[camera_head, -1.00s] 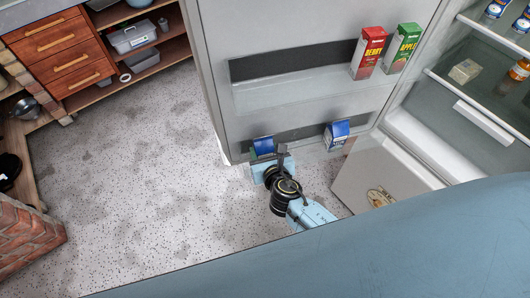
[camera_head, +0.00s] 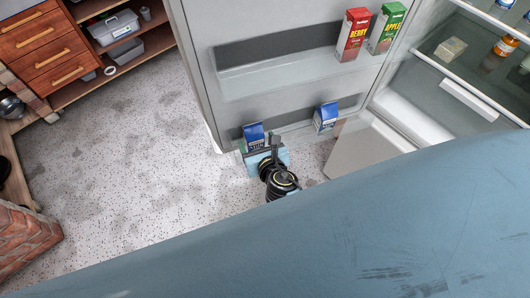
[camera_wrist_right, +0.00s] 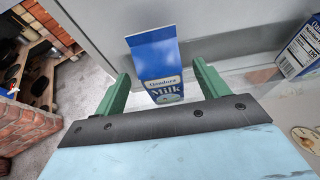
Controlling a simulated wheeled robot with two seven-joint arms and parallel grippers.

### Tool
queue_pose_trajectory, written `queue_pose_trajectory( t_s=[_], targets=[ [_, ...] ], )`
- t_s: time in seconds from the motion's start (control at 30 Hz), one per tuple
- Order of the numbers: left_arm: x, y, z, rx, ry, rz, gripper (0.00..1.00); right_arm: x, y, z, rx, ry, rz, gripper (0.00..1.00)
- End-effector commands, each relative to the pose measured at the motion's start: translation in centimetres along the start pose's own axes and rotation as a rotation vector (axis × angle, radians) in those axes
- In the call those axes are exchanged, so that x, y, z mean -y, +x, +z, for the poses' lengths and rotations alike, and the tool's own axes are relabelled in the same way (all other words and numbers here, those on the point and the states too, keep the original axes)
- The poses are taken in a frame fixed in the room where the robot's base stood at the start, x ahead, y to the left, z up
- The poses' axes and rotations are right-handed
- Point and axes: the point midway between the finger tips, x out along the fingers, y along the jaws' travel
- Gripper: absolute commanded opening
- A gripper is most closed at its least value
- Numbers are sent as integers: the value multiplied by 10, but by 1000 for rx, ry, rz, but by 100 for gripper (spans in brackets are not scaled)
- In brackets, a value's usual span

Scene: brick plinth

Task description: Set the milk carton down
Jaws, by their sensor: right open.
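A blue and white milk carton (camera_head: 253,135) stands upright in the lower shelf of the open fridge door (camera_head: 290,128). The same carton (camera_wrist_right: 157,55) shows its "Milk" label in the right wrist view. My right gripper (camera_head: 262,147) is open at this carton, on its near side. In the wrist view the green fingers of my right gripper (camera_wrist_right: 161,72) are spread apart, one on each side of the carton with gaps, and nothing is clamped. My gripper hides the carton's lower part in the head view. My left gripper is not in view.
A second blue carton (camera_head: 325,117) stands to the right on the same shelf. A red berry carton (camera_head: 352,35) and a green apple carton (camera_head: 386,29) stand on the shelf above. Open speckled floor (camera_head: 120,170) lies left, with a brick block (camera_head: 25,238) beyond.

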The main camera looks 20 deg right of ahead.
Motion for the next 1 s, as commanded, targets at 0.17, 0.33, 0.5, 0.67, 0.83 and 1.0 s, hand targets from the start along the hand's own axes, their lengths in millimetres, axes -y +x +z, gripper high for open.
queue_pose_trajectory(
  t_s=[0.17, 0.33, 0.5, 0.67, 0.83, 1.0],
  targets=[
    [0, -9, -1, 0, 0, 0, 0, 0, -43, 1, -1, 0, 2, 73],
    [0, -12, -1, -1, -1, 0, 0, 0, -74, 0, -1, -1, 1, 73],
    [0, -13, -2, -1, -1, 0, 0, 0, -90, 0, 0, 0, 1, 73],
    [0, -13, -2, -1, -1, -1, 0, 0, -94, 1, 1, -1, 0, 73],
    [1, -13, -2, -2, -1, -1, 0, 1, -93, -2, -6, 9, 0, 73],
    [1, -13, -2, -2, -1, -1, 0, 12, -86, -60, -147, 245, -18, 73]
  ],
)
